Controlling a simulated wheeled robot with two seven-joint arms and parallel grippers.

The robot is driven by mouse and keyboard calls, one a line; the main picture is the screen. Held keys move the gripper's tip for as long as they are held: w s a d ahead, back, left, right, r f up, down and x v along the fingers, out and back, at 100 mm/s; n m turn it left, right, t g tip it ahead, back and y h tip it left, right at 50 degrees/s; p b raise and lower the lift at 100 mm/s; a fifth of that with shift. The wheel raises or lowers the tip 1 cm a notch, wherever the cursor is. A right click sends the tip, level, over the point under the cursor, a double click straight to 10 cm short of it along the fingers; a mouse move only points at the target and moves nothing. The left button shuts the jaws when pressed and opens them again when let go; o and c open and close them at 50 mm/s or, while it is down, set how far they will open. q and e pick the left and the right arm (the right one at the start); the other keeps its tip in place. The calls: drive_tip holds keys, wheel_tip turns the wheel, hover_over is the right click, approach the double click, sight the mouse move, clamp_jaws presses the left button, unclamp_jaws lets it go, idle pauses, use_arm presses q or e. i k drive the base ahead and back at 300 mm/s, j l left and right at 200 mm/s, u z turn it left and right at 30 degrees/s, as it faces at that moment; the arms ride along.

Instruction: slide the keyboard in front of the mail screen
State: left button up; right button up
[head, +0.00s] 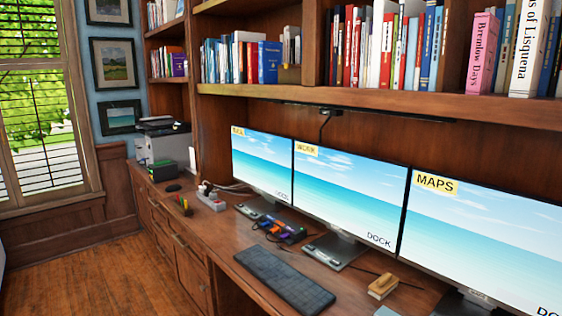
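The dark keyboard (285,279) lies flat on the wooden desk near its front edge, in front of the middle screen. The mail screen (261,165) is the leftmost of three monitors; its small yellow label is hard to read. The middle screen (345,197) is labelled WORK and the right screen (480,235) MAPS. Neither of my grippers is in view.
A dark organizer with coloured items (280,229) sits between the mail and work stands, behind the keyboard. A white power strip (211,201) and small coloured items (184,207) lie farther left. A wooden brush-like block (383,286) is to the right. Desk left of the keyboard looks mostly clear.

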sight(303, 294)
drive_tip(key=i+j+z, duration=0.75)
drive_tip(key=j, duration=0.25)
